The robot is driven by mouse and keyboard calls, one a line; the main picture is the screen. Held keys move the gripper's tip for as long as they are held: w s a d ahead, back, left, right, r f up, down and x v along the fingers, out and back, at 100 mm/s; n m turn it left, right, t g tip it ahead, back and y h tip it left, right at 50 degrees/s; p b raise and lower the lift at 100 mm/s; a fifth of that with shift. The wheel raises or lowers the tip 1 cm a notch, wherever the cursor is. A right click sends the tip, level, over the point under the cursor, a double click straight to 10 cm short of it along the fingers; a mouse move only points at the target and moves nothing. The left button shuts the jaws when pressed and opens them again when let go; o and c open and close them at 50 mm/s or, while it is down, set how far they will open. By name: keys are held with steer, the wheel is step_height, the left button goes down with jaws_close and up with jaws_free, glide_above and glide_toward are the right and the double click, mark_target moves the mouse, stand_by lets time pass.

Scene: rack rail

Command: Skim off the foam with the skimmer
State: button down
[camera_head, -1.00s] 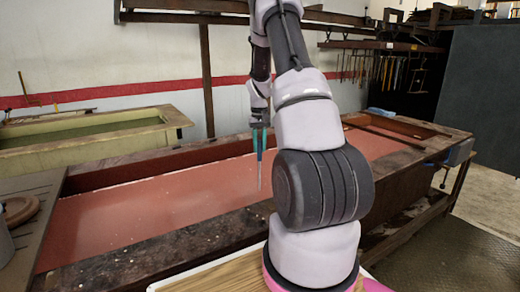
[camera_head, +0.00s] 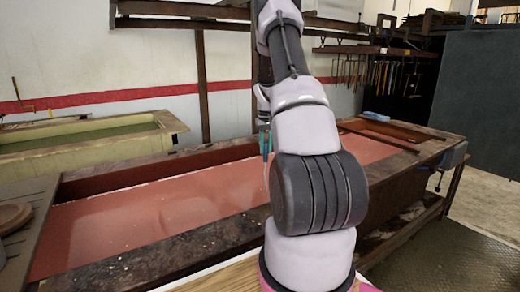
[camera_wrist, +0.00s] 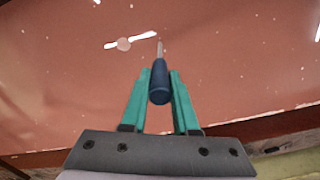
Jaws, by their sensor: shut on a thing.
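My gripper (camera_head: 266,143) is over the long trough, partly behind my own arm in the head view. In the wrist view its green fingers (camera_wrist: 160,82) are shut on the blue handle of a tool (camera_wrist: 160,90), apparently the skimmer. A thin shaft leads away from the handle; I cannot make out the working end. The trough (camera_head: 180,247) holds reddish liquid (camera_head: 120,218). Small pale specks dot the surface.
A second trough with greenish liquid (camera_head: 75,140) stands behind at the left. Dark bars (camera_head: 380,133) and a blue cloth (camera_head: 375,116) lie at the trough's right end. A round brown object (camera_head: 14,217) rests on the left side board. Tools hang on the back wall.

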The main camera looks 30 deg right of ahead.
steer(key=s+d, duration=0.2)
steer(key=d, duration=0.4)
steer(key=shift+d, duration=0.3)
steer(key=shift+r, duration=0.1)
step_height(320, 180, up, 14)
stand_by(1.2)
steer(key=shift+s+r, duration=0.1)
steer(key=shift+s, duration=0.05)
stand_by(3.5)
